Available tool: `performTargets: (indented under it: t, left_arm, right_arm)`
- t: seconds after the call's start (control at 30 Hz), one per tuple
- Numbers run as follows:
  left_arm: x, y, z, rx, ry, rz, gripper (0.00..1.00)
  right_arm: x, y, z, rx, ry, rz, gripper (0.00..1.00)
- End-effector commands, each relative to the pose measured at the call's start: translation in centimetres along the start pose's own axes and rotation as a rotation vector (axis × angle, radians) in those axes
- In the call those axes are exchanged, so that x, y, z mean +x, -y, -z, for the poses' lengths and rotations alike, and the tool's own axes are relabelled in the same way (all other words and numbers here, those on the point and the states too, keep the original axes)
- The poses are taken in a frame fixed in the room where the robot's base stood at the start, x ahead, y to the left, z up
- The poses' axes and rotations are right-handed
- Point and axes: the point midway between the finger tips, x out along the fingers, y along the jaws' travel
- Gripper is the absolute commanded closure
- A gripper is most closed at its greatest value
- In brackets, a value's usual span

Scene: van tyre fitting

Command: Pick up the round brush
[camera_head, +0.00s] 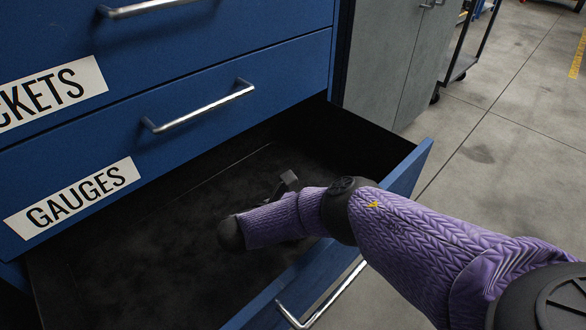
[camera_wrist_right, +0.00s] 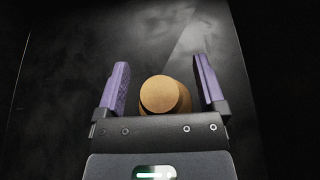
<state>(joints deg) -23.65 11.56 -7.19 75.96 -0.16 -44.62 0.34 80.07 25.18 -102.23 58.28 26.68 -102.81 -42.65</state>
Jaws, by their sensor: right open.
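The round brush (camera_wrist_right: 160,94) shows in the right wrist view as a tan-brown round end, seen nearly end-on, with a slightly wider tan part behind it. My right gripper (camera_wrist_right: 160,64) is open, with one purple finger on each side of the brush and gaps on both sides. The gripper body hides the lower part of the brush. In the head view my right arm reaches down into the open drawer; its forearm hides the brush and most of the gripper. My left gripper is in neither view.
The open drawer (camera_head: 150,270) has a dark floor, bare where it shows. Its blue front panel (camera_head: 408,170) stands under my arm, with a metal handle (camera_head: 325,300). Above are closed blue drawers, one labelled GAUGES (camera_head: 80,198). Grey cabinets (camera_head: 385,55) and open concrete floor (camera_head: 500,150) lie beyond.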

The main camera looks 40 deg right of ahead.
Motion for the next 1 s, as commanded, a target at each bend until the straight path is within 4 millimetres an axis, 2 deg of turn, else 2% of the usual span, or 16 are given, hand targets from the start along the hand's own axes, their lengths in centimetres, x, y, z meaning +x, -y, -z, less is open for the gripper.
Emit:
performTargets:
  t: [0.3,0.7,0.73,1.0]
  left_arm:
    - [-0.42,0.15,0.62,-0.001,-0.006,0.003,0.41]
    - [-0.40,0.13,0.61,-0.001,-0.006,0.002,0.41]
    - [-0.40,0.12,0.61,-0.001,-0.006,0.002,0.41]
    - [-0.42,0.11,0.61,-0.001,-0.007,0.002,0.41]
  right_arm:
    - [0.38,-0.01,-0.06,0.000,-0.001,-0.001,0.11]
    - [0.37,-0.01,-0.04,0.000,-0.001,-0.001,0.96]
    - [0.38,-0.01,-0.04,0.000,-0.001,-0.001,1.00]
    - [0.36,-0.01,-0.08,0.000,-0.001,-0.001,1.00]
